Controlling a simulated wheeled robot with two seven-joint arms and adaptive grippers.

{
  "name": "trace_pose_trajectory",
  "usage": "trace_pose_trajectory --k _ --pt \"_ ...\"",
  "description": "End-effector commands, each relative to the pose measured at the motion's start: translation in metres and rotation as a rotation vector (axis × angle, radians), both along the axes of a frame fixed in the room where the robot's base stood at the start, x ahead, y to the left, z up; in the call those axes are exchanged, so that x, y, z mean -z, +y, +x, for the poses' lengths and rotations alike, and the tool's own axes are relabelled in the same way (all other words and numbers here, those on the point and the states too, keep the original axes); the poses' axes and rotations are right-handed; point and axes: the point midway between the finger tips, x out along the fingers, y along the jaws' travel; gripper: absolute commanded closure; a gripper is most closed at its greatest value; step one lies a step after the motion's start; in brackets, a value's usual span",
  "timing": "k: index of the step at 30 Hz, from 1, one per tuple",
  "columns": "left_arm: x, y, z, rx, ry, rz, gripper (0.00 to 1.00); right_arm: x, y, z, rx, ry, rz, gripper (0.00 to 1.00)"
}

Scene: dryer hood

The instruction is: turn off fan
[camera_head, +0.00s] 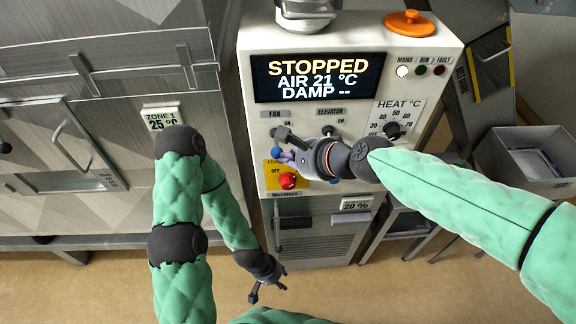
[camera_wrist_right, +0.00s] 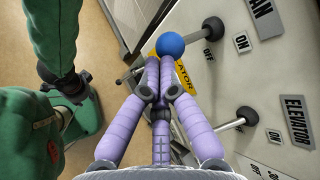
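The control panel (camera_head: 350,90) has a lit display reading "STOPPED, AIR 21 °C, DAMP --". The fan lever with a blue ball knob (camera_wrist_right: 170,45) stands by the ON and OFF labels. Its knob points down in the head view (camera_head: 277,153). My right gripper (camera_wrist_right: 155,66) has its purple fingers together, with the tips right at the blue knob; whether they touch is unclear. In the head view it is in front of the lower panel (camera_head: 287,157). My left gripper (camera_head: 268,285) hangs low before the cabinet, fingers apart and empty.
A red stop button (camera_head: 288,181) on yellow sits just below. A steel cabinet (camera_head: 110,120) stands left; a grey bin (camera_head: 530,160) right.

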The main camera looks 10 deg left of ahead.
Motion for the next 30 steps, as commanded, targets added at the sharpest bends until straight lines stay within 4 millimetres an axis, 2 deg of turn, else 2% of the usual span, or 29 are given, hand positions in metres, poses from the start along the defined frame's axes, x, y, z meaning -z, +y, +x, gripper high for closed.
trace_pose_trajectory --k 1,18,30 --pt "0.016 0.000 0.000 0.000 0.000 0.000 0.60 0.009 0.000 -0.001 0.001 -0.024 0.008 1.00" --pt "0.115 0.000 0.000 0.000 0.000 0.000 0.60 0.035 -0.001 -0.003 0.002 -0.269 0.080 1.00" --pt "0.151 0.000 0.000 0.000 0.000 0.000 0.60 0.045 0.000 -0.002 0.000 -0.387 0.112 1.00"
